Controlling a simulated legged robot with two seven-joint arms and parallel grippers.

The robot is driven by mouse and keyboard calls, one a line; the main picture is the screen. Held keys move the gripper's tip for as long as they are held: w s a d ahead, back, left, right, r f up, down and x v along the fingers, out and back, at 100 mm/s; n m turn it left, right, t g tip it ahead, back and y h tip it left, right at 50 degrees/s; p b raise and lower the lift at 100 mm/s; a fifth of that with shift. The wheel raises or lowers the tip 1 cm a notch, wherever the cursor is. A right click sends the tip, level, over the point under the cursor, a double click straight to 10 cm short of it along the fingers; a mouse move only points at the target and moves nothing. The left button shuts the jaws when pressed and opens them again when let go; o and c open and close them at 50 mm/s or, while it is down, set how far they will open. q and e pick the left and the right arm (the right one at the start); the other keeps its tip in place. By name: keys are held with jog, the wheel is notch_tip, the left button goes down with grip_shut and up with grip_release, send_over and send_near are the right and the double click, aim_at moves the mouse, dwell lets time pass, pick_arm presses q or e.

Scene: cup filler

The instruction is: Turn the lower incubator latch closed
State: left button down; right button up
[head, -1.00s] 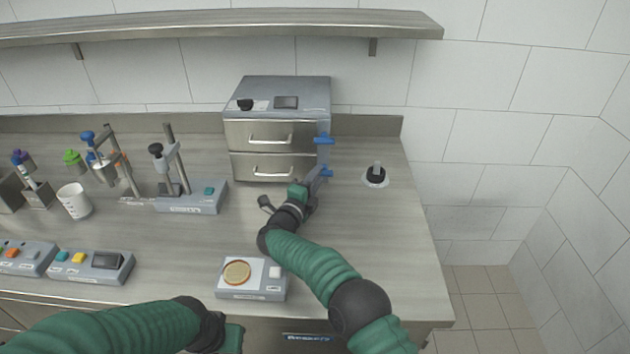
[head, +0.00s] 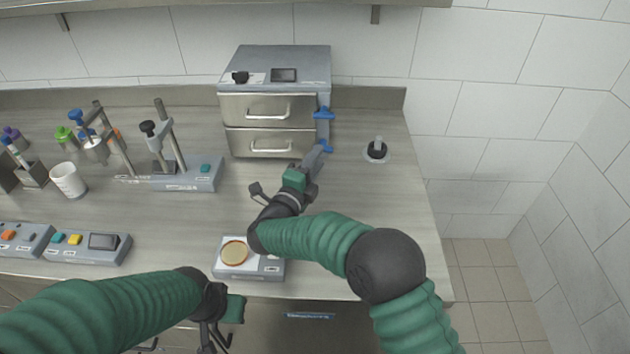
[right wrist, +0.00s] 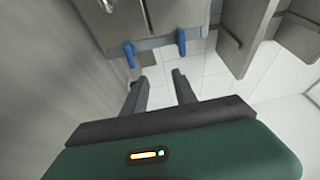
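The grey incubator (head: 275,62) stands at the back of the counter with two drawers, both apparently shut. Its blue lower latch (head: 326,146) and blue upper latch (head: 324,113) stick out at its right side. My right gripper (head: 319,153) is just in front of and below the lower latch, pointing at it. In the right wrist view its fingers (right wrist: 161,76) are apart with nothing between them. There the lower latch (right wrist: 129,54) is beyond the left finger and the upper latch (right wrist: 181,41) beyond the right one. My left gripper (head: 217,338) hangs low at the front edge, fingers apart.
A small scale (head: 268,270) with a round dish (head: 234,252) lies at the front, below my right forearm. Stands (head: 185,180) and a white cup (head: 68,181) are left. The counter before the drawers is clear.

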jog(key=s, duration=0.8)
jog(key=shift+s+r, duration=0.25)
jog(key=shift+s, duration=0.1)
